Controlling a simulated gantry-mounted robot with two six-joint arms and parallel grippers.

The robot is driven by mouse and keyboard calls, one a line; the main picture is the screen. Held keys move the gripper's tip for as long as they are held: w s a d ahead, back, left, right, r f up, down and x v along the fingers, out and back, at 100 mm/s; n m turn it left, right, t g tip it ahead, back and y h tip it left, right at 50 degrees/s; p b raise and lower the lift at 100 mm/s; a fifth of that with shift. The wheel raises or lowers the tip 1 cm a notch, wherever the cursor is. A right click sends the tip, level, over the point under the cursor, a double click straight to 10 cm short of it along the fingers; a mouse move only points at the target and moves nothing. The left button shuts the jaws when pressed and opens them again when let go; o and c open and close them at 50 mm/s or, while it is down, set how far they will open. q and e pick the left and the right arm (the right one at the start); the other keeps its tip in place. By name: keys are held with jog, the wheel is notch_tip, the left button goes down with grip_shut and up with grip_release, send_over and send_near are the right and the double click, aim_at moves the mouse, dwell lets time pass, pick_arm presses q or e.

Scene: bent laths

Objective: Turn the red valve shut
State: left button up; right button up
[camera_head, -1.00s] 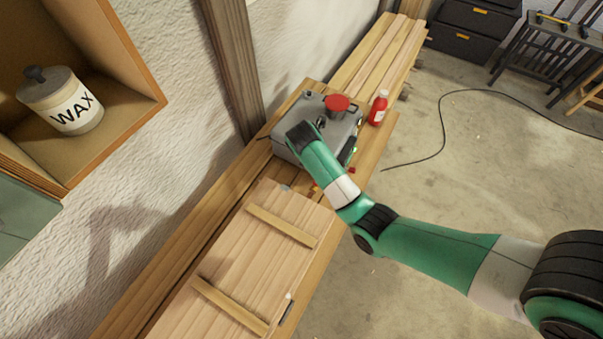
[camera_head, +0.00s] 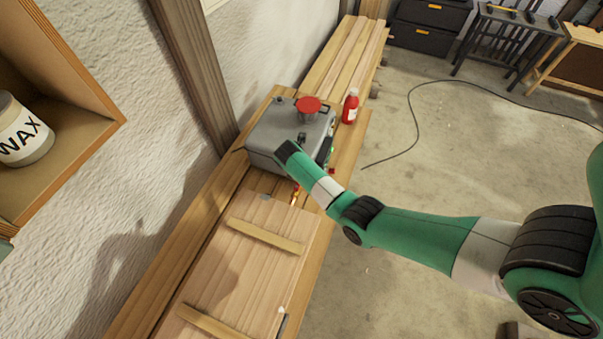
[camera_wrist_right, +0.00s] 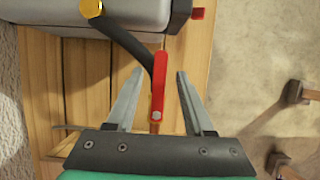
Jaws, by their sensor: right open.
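A grey box (camera_head: 268,127) stands on the wooden planks. It carries a round red knob (camera_head: 308,105) on top. In the right wrist view, a red lever handle (camera_wrist_right: 160,85) with a bolt at its near end lies below the box's edge, beside a dark bent pipe (camera_wrist_right: 125,38). I cannot tell whether the knob or the lever is the valve. My right gripper (camera_wrist_right: 160,72) is open, with one finger on each side of the red lever and visible gaps to both. In the head view my right wrist hides the fingers. My left gripper is out of view.
A yellow hex fitting (camera_wrist_right: 92,8) sits at the pipe's upper end. A red bottle (camera_head: 350,107) stands right of the box. A wooden panel with battens (camera_head: 265,236) lies on the near planks. A wooden post (camera_head: 196,65) rises behind. A dark cable (camera_head: 411,120) lies on the floor.

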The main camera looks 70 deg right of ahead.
grip_shut()
jog(key=shift+r, duration=0.1)
dwell(1.2)
